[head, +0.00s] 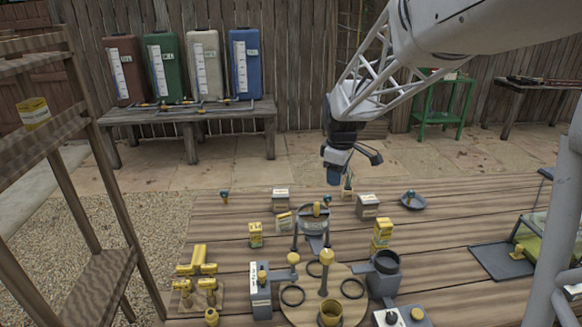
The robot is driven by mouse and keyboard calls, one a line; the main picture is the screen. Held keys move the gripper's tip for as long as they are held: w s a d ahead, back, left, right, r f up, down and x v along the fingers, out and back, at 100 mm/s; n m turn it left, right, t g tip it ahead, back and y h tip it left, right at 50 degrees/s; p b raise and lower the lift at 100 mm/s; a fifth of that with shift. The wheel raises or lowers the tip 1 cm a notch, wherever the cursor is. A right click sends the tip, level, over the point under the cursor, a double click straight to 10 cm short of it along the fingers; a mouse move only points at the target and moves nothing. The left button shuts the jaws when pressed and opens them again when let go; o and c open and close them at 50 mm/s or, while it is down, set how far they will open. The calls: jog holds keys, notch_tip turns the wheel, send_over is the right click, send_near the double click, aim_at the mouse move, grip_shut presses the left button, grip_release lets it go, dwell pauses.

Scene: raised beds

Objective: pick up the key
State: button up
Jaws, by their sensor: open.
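I cannot make out a key for certain in the head view; the small things on the wooden table (450,225) are too small to tell apart. A small blue dish (412,203) at the table's right back holds a little teal thing that I cannot identify. My gripper (350,172) hangs above the table's back edge, pointing down, left of the dish. It is open, and I see nothing held in it. A small thing (348,187) stands just below it, partly hidden.
Small boxes, a round wooden board (300,315) with cups and rings, yellow pipe fittings (200,268) and a dark cup (385,268) crowd the table's front. A dark tray (490,262) lies at right. A wooden shelf (45,150) stands at left. Bare planks show right of centre.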

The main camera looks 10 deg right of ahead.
jog(key=w+d+f+n, duration=0.1)
jog(key=w+f+n, duration=0.1)
jog(key=w+f, duration=0.3)
jog(key=w+d+f+n, duration=0.1)
jog(key=w+f+n, duration=0.15)
jog(key=w, duration=0.45)
jog(key=n+g, duration=0.1)
jog(key=n, duration=0.3)
send_over(328, 196)
jog(key=f, duration=1.1)
jog(key=shift+s+a+f, duration=0.1)
jog(key=shift+a+f, duration=0.2)
jog(key=shift+a, duration=0.05)
jog(key=shift+w+f, duration=0.2)
jog(key=shift+f, duration=0.1)
jog(key=shift+d+f, duration=0.1)
jog(key=shift+f, duration=1.2)
jog(key=shift+f, duration=0.1)
jog(key=shift+d+f, duration=0.2)
jog(key=shift+f, duration=2.3)
jog(key=shift+c, duration=0.2)
